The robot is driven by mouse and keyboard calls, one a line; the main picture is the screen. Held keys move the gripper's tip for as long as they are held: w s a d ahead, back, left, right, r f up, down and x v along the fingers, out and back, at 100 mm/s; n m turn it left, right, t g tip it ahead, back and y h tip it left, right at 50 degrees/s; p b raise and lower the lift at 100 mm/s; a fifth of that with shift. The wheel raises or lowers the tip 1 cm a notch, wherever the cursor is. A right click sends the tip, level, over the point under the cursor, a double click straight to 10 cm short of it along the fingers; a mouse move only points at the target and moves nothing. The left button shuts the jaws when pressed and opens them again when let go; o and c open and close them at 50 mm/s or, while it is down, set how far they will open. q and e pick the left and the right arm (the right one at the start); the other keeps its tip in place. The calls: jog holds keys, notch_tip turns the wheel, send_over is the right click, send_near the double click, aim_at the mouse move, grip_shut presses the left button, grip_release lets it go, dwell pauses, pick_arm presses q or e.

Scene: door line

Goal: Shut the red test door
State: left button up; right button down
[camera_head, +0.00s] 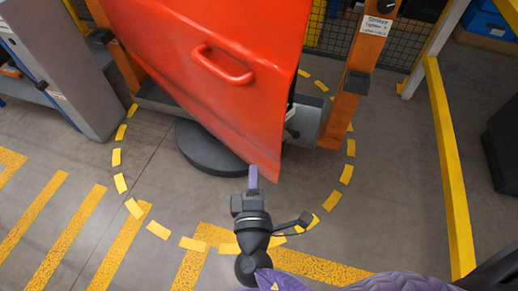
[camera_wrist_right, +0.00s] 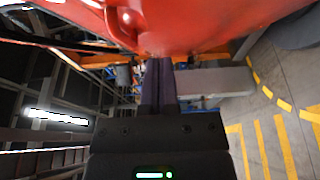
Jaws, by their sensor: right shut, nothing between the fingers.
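The red test door (camera_head: 205,75) hangs in front of me on an orange stand, with a loop handle (camera_head: 222,65) on its face. Its right edge stands apart from the orange post (camera_head: 347,95), with a gap and a grey latch part showing between them. My right gripper (camera_head: 253,178) is shut and empty, just in front of the door's lower right corner; I cannot tell if it touches. In the right wrist view the shut fingers (camera_wrist_right: 158,80) point at the red door (camera_wrist_right: 215,25), and the handle (camera_wrist_right: 122,25) shows at the upper left. My left gripper is not in view.
A round dark base (camera_head: 205,150) sits under the door, inside a dashed yellow floor ring (camera_head: 120,183). A grey cabinet (camera_head: 65,70) stands at left. A yellow rail (camera_head: 447,165) runs along the right. The striped floor in front is open.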

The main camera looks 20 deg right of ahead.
send_near(266, 121)
jog(key=w+a, duration=0.2)
jog(key=w, duration=0.2)
jog(key=w+d, duration=0.1)
jog(key=d, duration=0.2)
jog(key=shift+w+r+b, duration=0.1)
jog(key=shift+w+b, duration=0.2)
jog(key=shift+w, duration=0.05)
jog(key=shift+w+d, duration=0.2)
jog(key=shift+d, duration=0.2)
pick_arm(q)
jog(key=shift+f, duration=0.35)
